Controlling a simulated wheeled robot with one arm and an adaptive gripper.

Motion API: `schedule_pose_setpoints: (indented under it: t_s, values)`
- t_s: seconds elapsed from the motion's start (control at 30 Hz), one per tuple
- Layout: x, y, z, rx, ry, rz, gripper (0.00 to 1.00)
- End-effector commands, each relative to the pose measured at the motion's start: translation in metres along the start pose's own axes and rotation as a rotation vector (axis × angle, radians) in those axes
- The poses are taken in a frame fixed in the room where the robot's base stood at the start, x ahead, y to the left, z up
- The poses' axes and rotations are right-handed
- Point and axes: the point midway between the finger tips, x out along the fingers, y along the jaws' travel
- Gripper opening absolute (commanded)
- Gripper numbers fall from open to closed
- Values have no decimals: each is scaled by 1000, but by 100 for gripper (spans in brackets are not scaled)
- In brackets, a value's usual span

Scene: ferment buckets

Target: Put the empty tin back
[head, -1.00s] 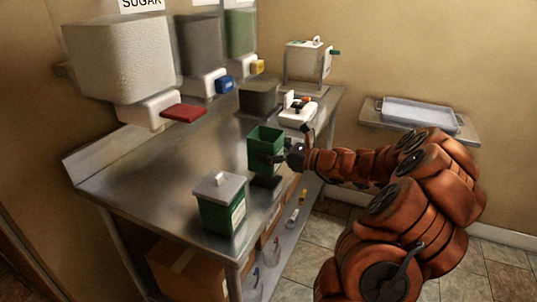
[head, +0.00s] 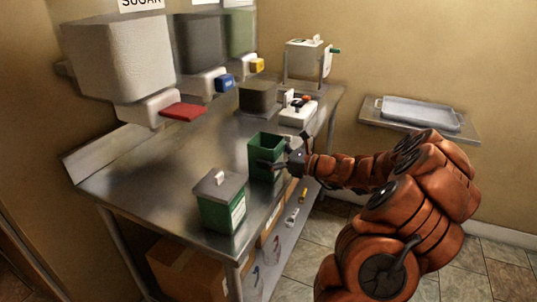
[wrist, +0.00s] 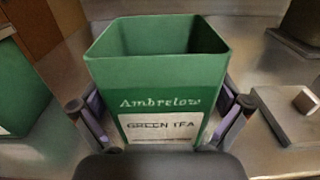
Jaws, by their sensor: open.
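The open green tin (head: 262,160) stands upright on the metal table near its right edge. In the wrist view the tin (wrist: 150,85) fills the middle, with "Ambrelow" and a "GREEN TEA" label facing me; what shows of its inside is bare green wall, and its floor is hidden. My gripper (head: 285,153) is at the tin's right side. In the wrist view my gripper (wrist: 162,115) is open, with one purple-padded finger on each side of the tin and slight gaps between pads and walls.
A lidded green tin (head: 222,207) stands nearer the table's front edge. Dispensers hang behind, one with a red lever (head: 183,112). A grey box (head: 258,96) and a white appliance (head: 297,113) stand farther back. Bare table (head: 165,165) lies to the left.

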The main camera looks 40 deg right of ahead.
Motion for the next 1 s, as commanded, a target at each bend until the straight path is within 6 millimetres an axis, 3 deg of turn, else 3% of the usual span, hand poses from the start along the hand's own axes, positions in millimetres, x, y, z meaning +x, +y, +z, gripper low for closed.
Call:
schedule_pose_setpoints:
  t_s: [0.27,0.8,1.0]
  values:
    - [-1,0,5,0,1,0,100]
    - [-91,-1,4,0,0,-3,100]
    - [-114,0,4,1,0,-1,100]
